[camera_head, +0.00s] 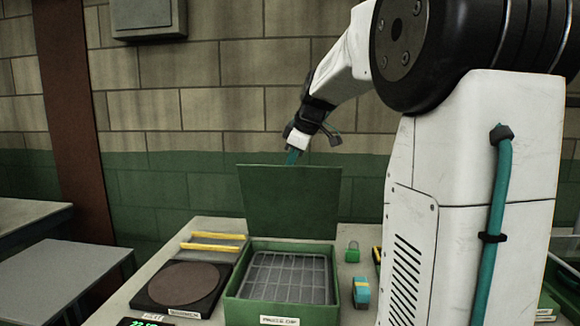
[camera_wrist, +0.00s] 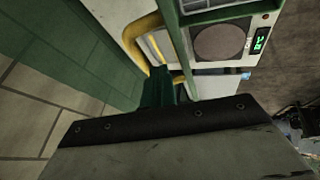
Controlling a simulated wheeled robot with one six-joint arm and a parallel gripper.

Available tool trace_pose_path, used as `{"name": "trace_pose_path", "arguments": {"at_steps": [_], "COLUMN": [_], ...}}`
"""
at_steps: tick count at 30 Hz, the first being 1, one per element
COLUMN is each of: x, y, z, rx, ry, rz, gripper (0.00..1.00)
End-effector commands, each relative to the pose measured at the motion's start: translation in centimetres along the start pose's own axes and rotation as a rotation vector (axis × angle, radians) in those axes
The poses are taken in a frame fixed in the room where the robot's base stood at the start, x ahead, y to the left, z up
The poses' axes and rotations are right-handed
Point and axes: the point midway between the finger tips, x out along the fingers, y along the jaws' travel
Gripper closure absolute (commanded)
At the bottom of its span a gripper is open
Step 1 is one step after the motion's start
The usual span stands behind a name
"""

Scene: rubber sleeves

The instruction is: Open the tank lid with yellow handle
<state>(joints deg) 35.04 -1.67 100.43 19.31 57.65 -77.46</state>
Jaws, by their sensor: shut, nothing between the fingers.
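The tank is a green box (camera_head: 232,290) labelled "PARTS DIP" in the head view, with a grey grid inside. Its green lid (camera_head: 290,202) stands about upright at the back, open. In the wrist view the lid shows nearly edge-on (camera_wrist: 178,45), with a curved yellow handle (camera_wrist: 134,42) on its rear side. The handle is hidden in the head view. My gripper (camera_head: 293,156) is at the lid's top edge, on the rear side. Its teal fingers (camera_wrist: 160,88) are shut and empty beside the lid and handle. I cannot tell whether they touch.
Left of the tank are a plate with a brown disc (camera_head: 188,283) and a grey tray with yellow bars (camera_head: 214,241). A brick wall (camera_head: 240,120) stands behind.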

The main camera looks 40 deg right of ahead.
Motion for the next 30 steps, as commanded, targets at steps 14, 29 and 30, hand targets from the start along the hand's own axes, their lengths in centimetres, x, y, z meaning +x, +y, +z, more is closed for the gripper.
{"name": "trace_pose_path", "arguments": {"at_steps": [14,29,30], "x": [2.7,5.5,5.7], "y": [8.9,13.9,14.0], "z": [-0.5,-0.4,-0.3], "rx": [0.106,0.104,0.104], "ry": [-0.049,-0.048,-0.048], "rz": [-0.264,-0.261,-0.261], "gripper": [1.0,1.0,1.0]}}
